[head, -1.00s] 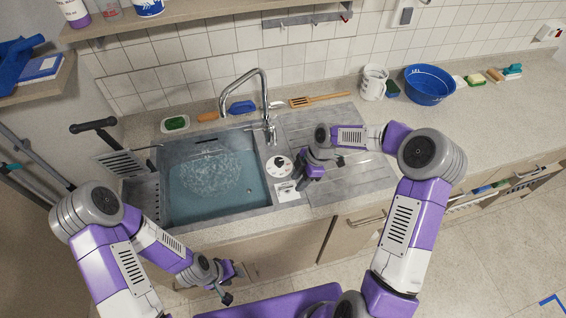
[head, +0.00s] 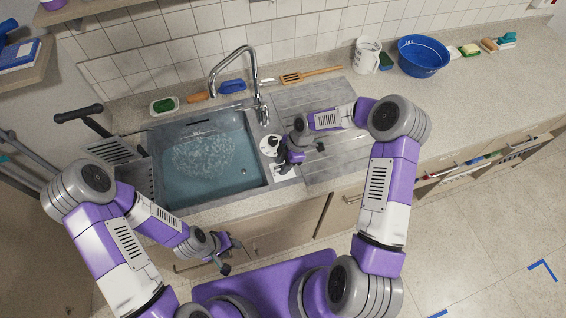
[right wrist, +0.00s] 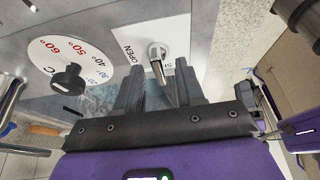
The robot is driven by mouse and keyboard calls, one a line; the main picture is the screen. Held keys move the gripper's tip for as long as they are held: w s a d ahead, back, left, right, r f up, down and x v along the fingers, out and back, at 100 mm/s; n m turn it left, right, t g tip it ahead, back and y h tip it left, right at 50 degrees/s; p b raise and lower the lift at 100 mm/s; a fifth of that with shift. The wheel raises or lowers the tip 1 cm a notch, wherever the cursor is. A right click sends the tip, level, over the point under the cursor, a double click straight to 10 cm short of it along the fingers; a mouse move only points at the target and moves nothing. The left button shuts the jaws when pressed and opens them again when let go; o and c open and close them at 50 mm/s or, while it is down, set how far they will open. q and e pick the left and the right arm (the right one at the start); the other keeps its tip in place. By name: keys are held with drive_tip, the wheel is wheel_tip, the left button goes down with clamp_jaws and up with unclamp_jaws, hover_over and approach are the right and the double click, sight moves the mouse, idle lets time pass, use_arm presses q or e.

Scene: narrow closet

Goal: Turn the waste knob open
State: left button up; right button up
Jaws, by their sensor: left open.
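The waste knob (right wrist: 156,55) is a small metal lever on a white plate (right wrist: 130,35) marked OPEN. In the right wrist view it stands just beyond the gap between my right fingertips (right wrist: 158,80), which are apart with nothing visibly held. I cannot tell whether they touch it. In the head view my right gripper (head: 290,158) is over the sink's right rim and hides most of the knob; part of the white plate (head: 282,170) shows. My left gripper (head: 222,254) is open and empty in front of the counter's edge.
A temperature dial (right wrist: 72,62) with a black knob is beside the plate. The sink basin (head: 205,170) holds water. The tap (head: 258,85) stands behind it. The ribbed drainboard (head: 325,165) right of the basin is clear apart from my arm.

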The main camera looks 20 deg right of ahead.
clamp_jaws()
